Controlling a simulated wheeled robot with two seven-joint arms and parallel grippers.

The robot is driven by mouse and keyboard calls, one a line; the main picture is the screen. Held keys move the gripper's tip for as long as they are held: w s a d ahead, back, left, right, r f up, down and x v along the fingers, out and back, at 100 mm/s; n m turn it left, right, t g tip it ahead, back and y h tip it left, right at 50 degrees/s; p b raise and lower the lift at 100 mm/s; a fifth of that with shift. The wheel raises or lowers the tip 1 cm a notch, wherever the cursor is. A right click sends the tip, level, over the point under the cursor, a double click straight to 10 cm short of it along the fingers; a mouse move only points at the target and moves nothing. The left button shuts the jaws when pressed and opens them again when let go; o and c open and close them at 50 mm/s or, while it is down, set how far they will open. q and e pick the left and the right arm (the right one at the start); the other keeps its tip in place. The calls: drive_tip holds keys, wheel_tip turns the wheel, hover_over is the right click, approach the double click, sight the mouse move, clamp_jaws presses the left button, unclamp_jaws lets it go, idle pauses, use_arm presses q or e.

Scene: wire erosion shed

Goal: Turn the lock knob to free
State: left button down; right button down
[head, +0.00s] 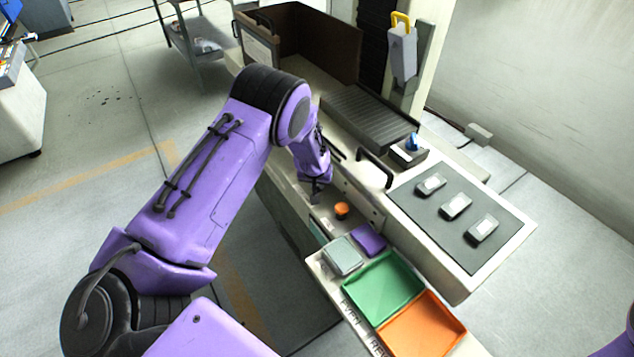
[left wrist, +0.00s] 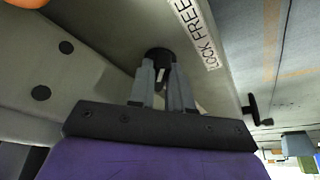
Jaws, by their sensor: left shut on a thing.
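The black lock knob (left wrist: 158,54) shows in the left wrist view, on the pale machine face beside a white label (left wrist: 196,34) that reads LOCK FREE. My left gripper (left wrist: 162,72) is shut on the knob, with one grey finger on each side of it. A small pale mark shows on the knob between the fingers, but I cannot tell which word it points to. In the head view my left gripper (head: 316,192) is at the machine's front, left of the orange button; the knob is hidden there. My right gripper is not in view.
An orange button (head: 341,210) stands close to my left gripper. Green (head: 412,278) and orange (head: 458,330) trays lie at the front. A grey panel (head: 425,207) with several small blocks is at the right. A black handle (head: 375,166) sticks up behind.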

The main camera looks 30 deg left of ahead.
use_arm(q)
drive_tip(key=shift+w+r, duration=0.1)
drive_tip(key=c, duration=1)
unclamp_jaws()
drive_tip(key=shift+c, duration=0.2)
drive_tip(key=b+v, duration=0.2)
drive_tip(key=v, duration=0.8)
drive_tip(key=shift+r, duration=0.25)
